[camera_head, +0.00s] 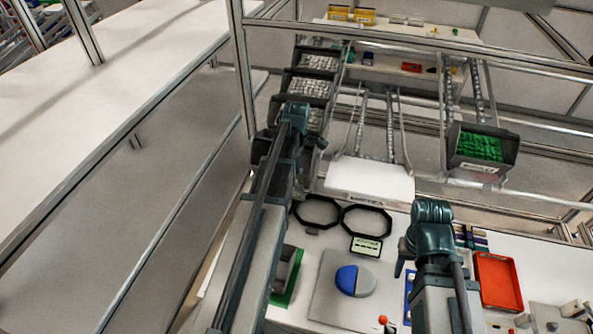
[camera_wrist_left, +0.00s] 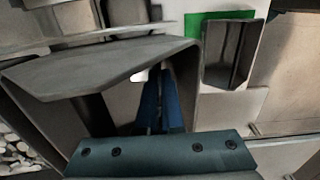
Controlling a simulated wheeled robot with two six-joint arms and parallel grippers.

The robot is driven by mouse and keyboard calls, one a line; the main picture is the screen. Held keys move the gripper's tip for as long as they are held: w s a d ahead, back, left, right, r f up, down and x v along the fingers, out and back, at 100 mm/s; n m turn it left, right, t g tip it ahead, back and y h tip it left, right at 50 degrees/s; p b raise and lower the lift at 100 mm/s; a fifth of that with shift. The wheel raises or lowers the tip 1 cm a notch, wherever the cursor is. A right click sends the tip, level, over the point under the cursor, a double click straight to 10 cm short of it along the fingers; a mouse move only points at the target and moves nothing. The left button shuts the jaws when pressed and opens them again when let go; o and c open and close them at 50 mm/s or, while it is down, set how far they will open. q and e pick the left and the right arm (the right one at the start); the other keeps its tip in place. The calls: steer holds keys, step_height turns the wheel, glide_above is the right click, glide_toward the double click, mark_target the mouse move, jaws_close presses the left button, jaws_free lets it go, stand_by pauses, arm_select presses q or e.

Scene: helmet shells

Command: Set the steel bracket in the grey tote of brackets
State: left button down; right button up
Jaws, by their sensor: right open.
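My left arm reaches up to the dark grey totes with grey pieces (camera_head: 308,88) at the back left; its gripper (camera_head: 292,140) is over the lowest part of the stack. In the left wrist view its two blue fingers (camera_wrist_left: 160,90) lie close together, inside a large grey folded shape (camera_wrist_left: 110,68). I cannot tell whether this shape is a tote's wall or the steel bracket, or whether the fingers pinch anything. Loose pale pieces (camera_wrist_left: 15,150) show beyond it at lower left. My right gripper (camera_head: 405,255) is open above the table, away from the totes.
A grey box-like part on a green base (camera_head: 285,290) stands on the table beside my left arm. Two black octagonal rings (camera_head: 367,221), a blue-and-grey round thing (camera_head: 355,281) on a plate and a red tray (camera_head: 498,282) lie there. A bin of green pieces (camera_head: 482,148) hangs right.

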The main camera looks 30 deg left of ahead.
arm_select(q)
steer(key=shift+s+d+f, duration=0.2)
steer(key=shift+s, duration=0.15)
steer(key=c, duration=1.3)
jaws_free()
steer(key=shift+c, duration=0.2)
steer(key=shift+s+d+f, duration=0.1)
steer(key=shift+w+r+p, duration=0.2)
steer(key=shift+r+p, duration=0.5)
steer(key=shift+p, duration=0.1)
steer(key=r+p, duration=0.7)
steer(key=shift+w+a+r, duration=0.2)
steer(key=shift+a, duration=0.05)
